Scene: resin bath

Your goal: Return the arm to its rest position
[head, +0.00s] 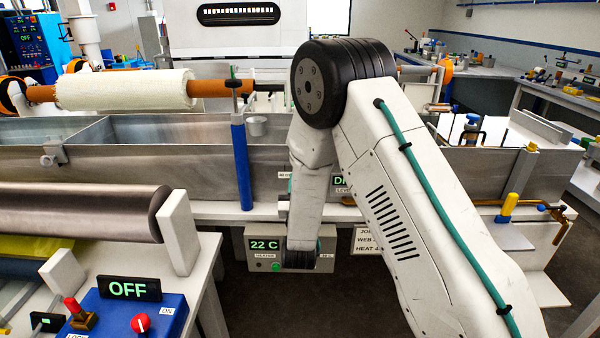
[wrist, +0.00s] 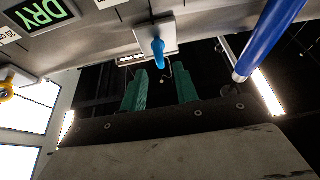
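My arm (head: 430,210) rises from the lower right to a black elbow joint and bends down in front of the metal bath. Its forearm (head: 312,185) hangs down to a dark wrist joint beside the heater box. My gripper is hidden in the head view. In the wrist view my gripper (wrist: 161,92) shows two green fingers standing apart, with nothing held between them. The fingers are below the underside of the bath, near a blue valve handle (wrist: 158,52).
The metal bath (head: 190,165) runs across behind the arm. The heater box (head: 265,262) reads 22 C. A blue post (head: 242,165) stands left of the forearm; a blue rod (wrist: 268,38) crosses the wrist view. A metal roller (head: 80,212) and a control box reading OFF (head: 128,289) are front left.

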